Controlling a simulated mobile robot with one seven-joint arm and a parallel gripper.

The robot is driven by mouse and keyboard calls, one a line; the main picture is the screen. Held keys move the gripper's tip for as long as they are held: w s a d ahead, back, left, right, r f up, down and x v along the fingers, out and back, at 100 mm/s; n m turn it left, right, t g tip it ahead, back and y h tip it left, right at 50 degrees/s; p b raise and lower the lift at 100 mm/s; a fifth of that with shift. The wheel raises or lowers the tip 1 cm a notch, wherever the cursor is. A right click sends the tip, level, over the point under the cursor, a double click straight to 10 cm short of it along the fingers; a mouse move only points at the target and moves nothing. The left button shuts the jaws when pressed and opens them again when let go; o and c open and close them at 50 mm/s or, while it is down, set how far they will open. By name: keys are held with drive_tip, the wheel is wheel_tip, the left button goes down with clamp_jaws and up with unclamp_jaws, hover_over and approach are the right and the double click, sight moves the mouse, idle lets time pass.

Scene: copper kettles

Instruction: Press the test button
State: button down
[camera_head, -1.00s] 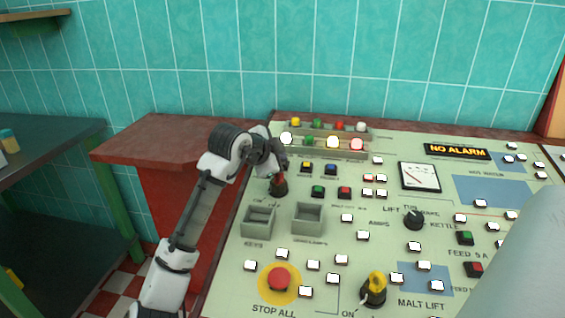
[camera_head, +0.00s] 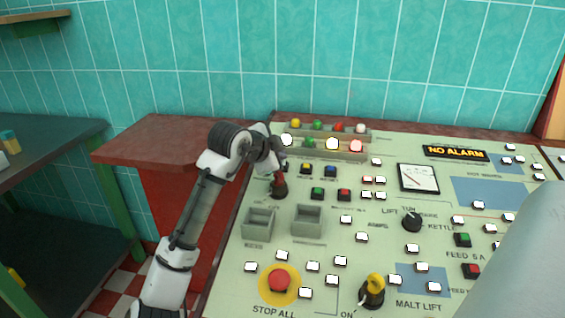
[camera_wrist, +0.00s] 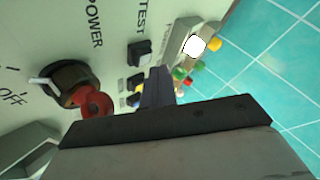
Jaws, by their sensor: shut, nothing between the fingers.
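The test button (camera_wrist: 140,52) is a dark square button beside the printed word TEST in the wrist view. My gripper (camera_wrist: 158,75) is shut and empty, its dark fingertips just beside the button in that picture. I cannot tell whether they touch it or hover above the panel. In the head view my gripper (camera_head: 277,168) is at the panel's upper left, above the red-handled power switch (camera_head: 279,187). There the button is mostly lost behind or beside the gripper. The red key of the power switch (camera_wrist: 95,100) also shows in the wrist view.
Coloured lamps (camera_head: 332,144) stand behind my gripper. A red stop button (camera_head: 279,280) is at the front. A teal tiled wall (camera_head: 300,60) closes the back.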

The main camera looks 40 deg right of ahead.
drive_tip(key=shift+s+a+r+p, duration=0.1)
drive_tip(key=shift+r+p, duration=0.55)
drive_tip(key=shift+r, duration=0.15)
drive_tip(key=shift+s+a+r+p, duration=0.1)
drive_tip(key=shift+a+r+p, duration=0.05)
drive_tip(key=shift+r+p, duration=0.6)
drive_tip(key=shift+s+a+r+p, duration=0.1)
drive_tip(key=shift+r+p, duration=0.45)
drive_tip(key=shift+r, duration=0.35)
